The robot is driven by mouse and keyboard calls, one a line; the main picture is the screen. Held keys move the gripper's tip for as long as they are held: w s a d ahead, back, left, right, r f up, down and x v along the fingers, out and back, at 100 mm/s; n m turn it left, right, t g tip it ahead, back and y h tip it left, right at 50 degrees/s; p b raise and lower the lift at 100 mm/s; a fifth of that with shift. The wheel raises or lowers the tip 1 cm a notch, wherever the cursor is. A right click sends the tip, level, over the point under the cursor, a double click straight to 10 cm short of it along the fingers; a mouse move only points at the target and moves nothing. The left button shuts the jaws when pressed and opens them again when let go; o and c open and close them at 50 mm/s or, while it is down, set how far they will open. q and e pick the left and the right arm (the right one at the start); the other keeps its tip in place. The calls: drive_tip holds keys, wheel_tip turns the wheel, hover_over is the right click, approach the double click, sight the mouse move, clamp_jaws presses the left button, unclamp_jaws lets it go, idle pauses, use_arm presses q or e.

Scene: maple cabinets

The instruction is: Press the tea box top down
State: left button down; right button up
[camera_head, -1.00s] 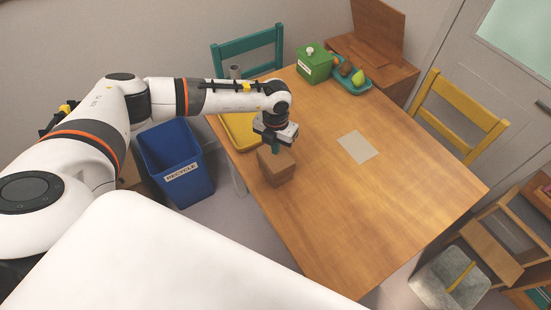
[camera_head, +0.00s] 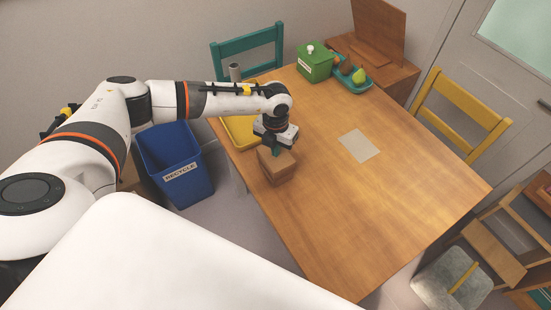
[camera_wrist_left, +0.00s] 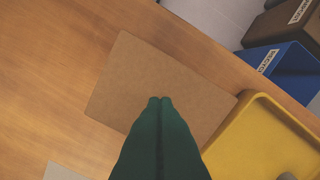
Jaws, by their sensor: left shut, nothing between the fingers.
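The tea box appears to be the plain brown box (camera_head: 279,174) near the left edge of the wooden table, upright, with its top facing up. In the left wrist view its flat brown top (camera_wrist_left: 205,92) fills the middle. My left gripper (camera_head: 276,151) points down over the box top, with its green fingers together and nothing between them. In the left wrist view the fingertips (camera_wrist_left: 160,101) lie over the middle of the top. Whether they touch it is hard to tell. The fingers and hand hide part of the top. My right gripper is not in view.
A yellow tray (camera_head: 240,133) lies beside the box, also in the left wrist view (camera_wrist_left: 250,140). A blue recycle bin (camera_head: 178,170) stands on the floor at left. A green box (camera_head: 315,65) and a teal fruit tray (camera_head: 352,80) are at the back. The table's middle is largely clear.

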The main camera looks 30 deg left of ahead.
use_arm(q)
drive_tip(key=shift+f+b, duration=1.5)
drive_tip(key=shift+f, duration=0.6)
drive_tip(key=shift+r+p, duration=0.95)
drive_tip(key=shift+r, duration=0.25)
drive_tip(key=shift+r+p, duration=2.8)
drive_tip(key=shift+r, duration=1.2)
drive_tip(key=shift+d+f, duration=0.1)
